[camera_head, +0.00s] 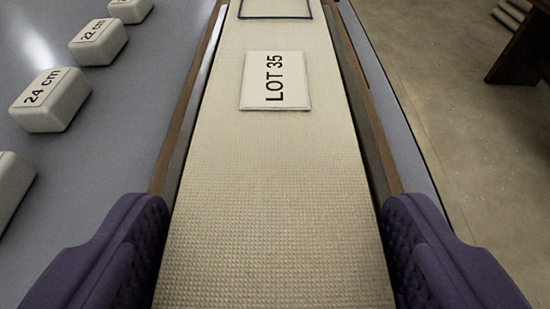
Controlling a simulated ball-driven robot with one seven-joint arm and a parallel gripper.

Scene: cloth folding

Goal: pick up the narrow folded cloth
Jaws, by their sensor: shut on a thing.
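The narrow folded cloth (270,190) is a long cream strip with a waffle texture, running from the bottom of the view to the top. A white card marked "LOT 35" (275,81) lies on it. My gripper (275,255) shows as two purple padded fingers, one at each long side of the strip at the bottom. They are shut on the cloth, which fills the space between them. The cloth's near end and the fingers' lower parts are out of view.
Brown edgings (186,110) run along both sides of the strip. Several white blocks stand on the blue-grey surface at left, including ones marked "24 cm" (50,99) and "22 cm" (98,42). A dark rectangular outline (276,16) shows at the top. Bare floor (455,110) lies at right.

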